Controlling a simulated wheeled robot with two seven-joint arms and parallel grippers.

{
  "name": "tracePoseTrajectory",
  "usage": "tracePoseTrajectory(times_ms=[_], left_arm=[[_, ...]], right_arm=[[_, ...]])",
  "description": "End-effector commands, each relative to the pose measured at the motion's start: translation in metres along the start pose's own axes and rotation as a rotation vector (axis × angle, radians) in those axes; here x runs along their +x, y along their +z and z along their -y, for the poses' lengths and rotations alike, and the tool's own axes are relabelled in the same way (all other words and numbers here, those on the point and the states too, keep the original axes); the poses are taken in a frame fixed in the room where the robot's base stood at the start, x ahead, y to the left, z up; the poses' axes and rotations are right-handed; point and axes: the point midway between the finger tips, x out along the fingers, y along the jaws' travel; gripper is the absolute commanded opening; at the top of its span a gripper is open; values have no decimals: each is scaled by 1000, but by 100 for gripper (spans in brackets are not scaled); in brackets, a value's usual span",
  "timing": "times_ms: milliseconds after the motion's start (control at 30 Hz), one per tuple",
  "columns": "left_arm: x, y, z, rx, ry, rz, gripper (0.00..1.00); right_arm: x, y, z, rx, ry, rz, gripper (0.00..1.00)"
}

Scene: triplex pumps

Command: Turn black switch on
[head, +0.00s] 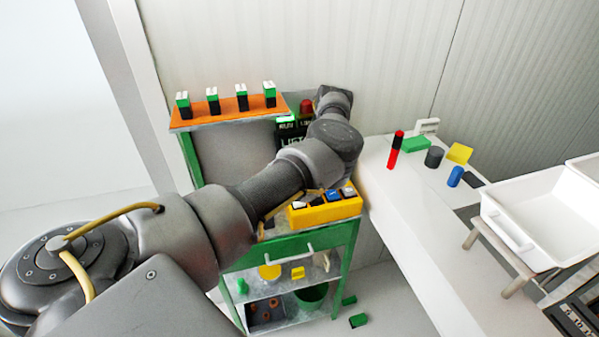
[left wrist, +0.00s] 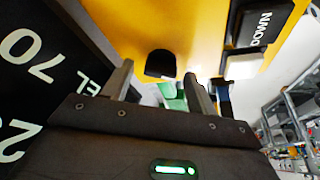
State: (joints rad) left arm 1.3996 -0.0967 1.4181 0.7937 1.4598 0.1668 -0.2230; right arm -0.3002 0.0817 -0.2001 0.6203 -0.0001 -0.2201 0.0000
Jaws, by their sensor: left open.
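A yellow switch box (head: 325,211) sits on the green cart, with several black, white and blue switches along its top. In the left wrist view its yellow face (left wrist: 135,25) fills the upper middle, with a small rounded black switch (left wrist: 160,64) on it. In the head view my arm hides the gripper. My right gripper is not in view.
A dark panel with white lettering (head: 292,142) stands behind my arm. A red knob (head: 306,105) is beside it. An orange shelf (head: 225,116) holds several green-black blocks. A white table (head: 395,225) at right carries small coloured parts and a white bin (head: 540,215).

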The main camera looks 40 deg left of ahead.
Motion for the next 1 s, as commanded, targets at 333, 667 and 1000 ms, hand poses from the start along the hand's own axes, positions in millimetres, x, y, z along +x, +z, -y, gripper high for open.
tracePoseTrajectory(times_ms=[333, 667, 1000], left_arm=[[-47, 2, -1, -3, 4, 5, 58], [-99, 1, 0, -1, 1, 2, 58], [-108, 0, 0, 1, 0, 0, 58]], right_arm=[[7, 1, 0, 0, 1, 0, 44], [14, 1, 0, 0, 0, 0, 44], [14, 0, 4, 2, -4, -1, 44]])
